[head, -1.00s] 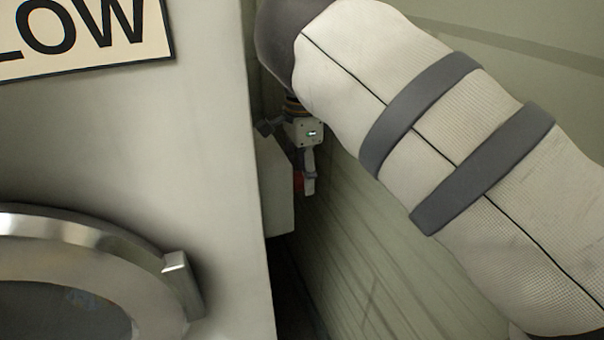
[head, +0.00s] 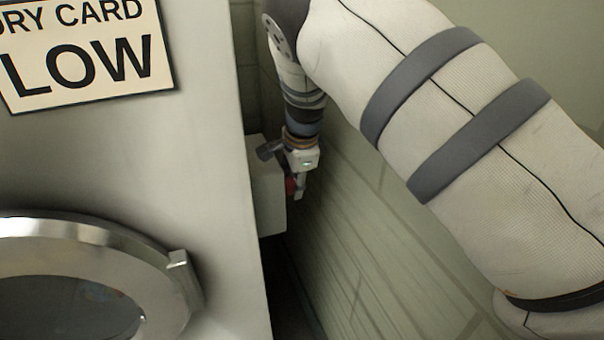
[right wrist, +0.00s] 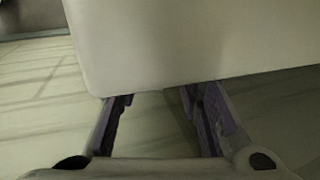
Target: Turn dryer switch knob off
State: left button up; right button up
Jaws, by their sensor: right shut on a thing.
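A pale switch box (head: 268,195) is on the far side of the dryer's edge, in the narrow gap by the wall. My right gripper (head: 298,187) reaches down there and is shut on this knob. In the right wrist view the two dark fingers (right wrist: 160,105) stand apart at the lower edge of the pale box (right wrist: 180,45). The knob itself is hidden in that view. My left gripper is not in view.
The dryer's pale front (head: 200,180) fills the left, with a round metal-rimmed door (head: 85,238) and a sign reading "LOW" (head: 85,65). The panelled wall (head: 365,265) is close on the right. The gap between is narrow.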

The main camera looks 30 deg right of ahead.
jog(key=shift+r+t, duration=0.5)
jog(key=shift+r, duration=0.15)
jog(key=shift+f, duration=0.4)
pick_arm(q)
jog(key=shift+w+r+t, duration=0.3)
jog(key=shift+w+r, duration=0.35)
pick_arm(e)
jog(key=shift+s+f+t+h, duration=0.15)
jog(key=shift+t+h, duration=0.15)
jog(key=shift+t, duration=0.3)
jog(key=o, duration=1.2)
jog(key=shift+c, duration=0.2)
